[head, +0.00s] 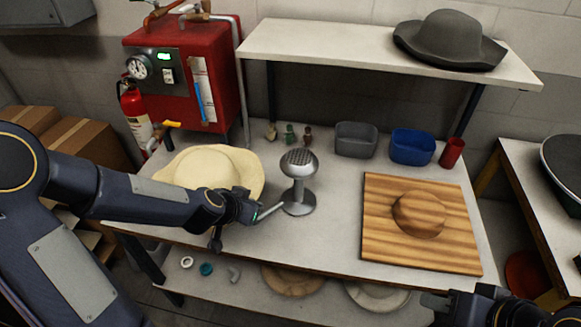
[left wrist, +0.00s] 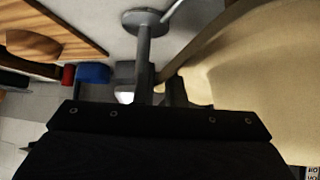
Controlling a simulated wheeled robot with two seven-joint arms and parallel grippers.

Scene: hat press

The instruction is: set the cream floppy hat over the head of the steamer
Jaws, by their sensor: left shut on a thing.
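The cream floppy hat (head: 213,165) is at the left end of the table, left of the steamer and partly hidden behind my left arm. It also fills the right side of the left wrist view (left wrist: 265,85). My left gripper (head: 243,207) is shut on the hat's brim edge; the fingertips are partly hidden. I cannot tell whether the hat rests on the table. The steamer (head: 299,163) stands upright with a bare, perforated metal head; its stem and base show in the left wrist view (left wrist: 147,45). My right gripper (head: 440,302) is at the bottom right, its jaws unclear.
A wooden board (head: 380,240) with a domed block lies right of the steamer. A grey bin (head: 356,140), blue bin (head: 412,147) and red cup (head: 452,153) stand behind. A grey hat (head: 447,45) sits on the upper shelf (head: 310,42). A red boiler (head: 180,75) stands back left.

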